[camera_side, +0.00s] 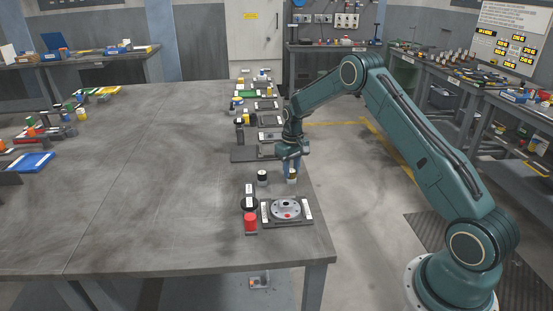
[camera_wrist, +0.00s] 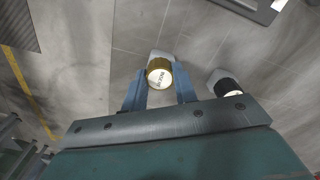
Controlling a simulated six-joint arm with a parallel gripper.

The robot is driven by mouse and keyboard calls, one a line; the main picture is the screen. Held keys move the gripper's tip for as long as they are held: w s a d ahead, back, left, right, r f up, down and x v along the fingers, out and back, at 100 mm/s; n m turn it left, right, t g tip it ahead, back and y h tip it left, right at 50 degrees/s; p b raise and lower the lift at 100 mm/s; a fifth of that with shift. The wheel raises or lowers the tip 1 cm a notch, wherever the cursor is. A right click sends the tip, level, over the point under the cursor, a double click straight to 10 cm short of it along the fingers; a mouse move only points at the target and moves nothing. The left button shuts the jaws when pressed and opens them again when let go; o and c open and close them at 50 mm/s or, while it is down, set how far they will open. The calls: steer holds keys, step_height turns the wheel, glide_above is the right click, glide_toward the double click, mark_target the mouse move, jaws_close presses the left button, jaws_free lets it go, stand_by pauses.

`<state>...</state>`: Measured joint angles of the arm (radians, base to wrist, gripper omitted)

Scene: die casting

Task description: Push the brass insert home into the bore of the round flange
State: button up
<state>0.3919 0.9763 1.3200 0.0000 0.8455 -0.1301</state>
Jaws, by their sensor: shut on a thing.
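The brass insert (camera_wrist: 160,72), a short gold cylinder with a white labelled end, sits between the two blue fingers of my gripper (camera_wrist: 160,84) in the wrist view. The fingers are shut on it. In the side view my gripper (camera_side: 291,168) points down near the table's right edge, with the insert (camera_side: 292,176) small at its tips. Whether the insert touches the table is hard to tell. The round flange (camera_side: 275,211) is a grey disc with a raised centre, lying on a dark plate nearer the camera than the gripper. The inside of its bore is not clear.
A black and white cylinder (camera_side: 262,177) stands just left of the gripper; it also shows in the wrist view (camera_wrist: 229,86). A red cylinder (camera_side: 250,223) and a black round part (camera_side: 245,204) stand left of the flange. Several trays line the table behind. The table's middle is clear.

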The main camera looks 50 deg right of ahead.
mark_target(291, 171)
steer(key=shift+r, duration=0.85)
stand_by(0.9)
steer(key=shift+r, duration=1.05)
steer(key=shift+a, duration=0.1)
steer(key=s+a+r, duration=0.3)
steer(key=s+a, duration=0.1)
steer(key=a, duration=0.2)
steer(key=s+a+r, duration=0.3)
steer(key=a, duration=0.4)
steer(key=shift+s+r, duration=0.3)
steer(key=shift+s, duration=0.05)
steer(key=shift+a+f, duration=0.1)
steer(key=shift+f, duration=2.8)
